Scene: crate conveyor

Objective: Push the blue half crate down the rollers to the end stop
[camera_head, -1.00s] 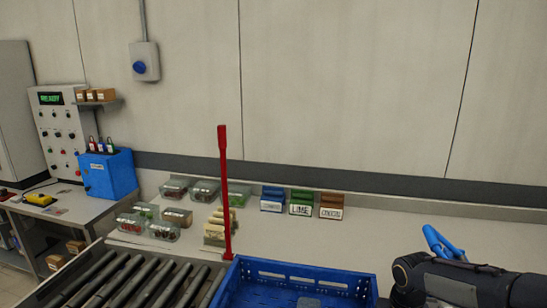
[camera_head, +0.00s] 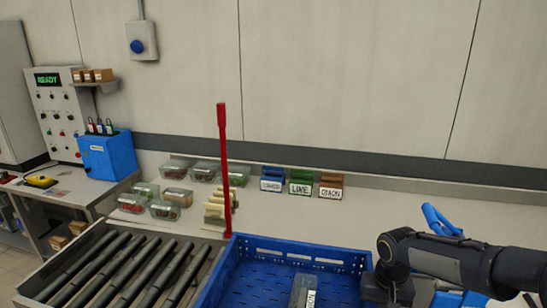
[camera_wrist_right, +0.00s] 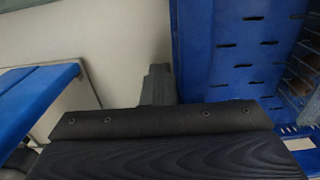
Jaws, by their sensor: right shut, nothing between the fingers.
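The blue half crate (camera_head: 300,252) stands at the bottom centre of the head view, its near side cut off by the frame. A clear pack with a white label (camera_head: 303,292) is inside it. The rollers (camera_head: 120,268) run to the left of the crate. My right gripper (camera_wrist_right: 158,75) is shut and empty in the right wrist view, just left of the crate's blue wall (camera_wrist_right: 245,60); I cannot tell whether they touch. In the head view my right arm reaches down at the crate's right side, fingers hidden. I cannot identify the end stop. My left gripper is not in view.
A red upright post (camera_head: 225,170) rises behind the crate's left corner. Clear tubs (camera_head: 165,208) and labelled blocks (camera_head: 300,182) line the back counter. A blue box (camera_head: 108,155) stands on the left bench. Another blue surface (camera_wrist_right: 40,95) lies left in the wrist view.

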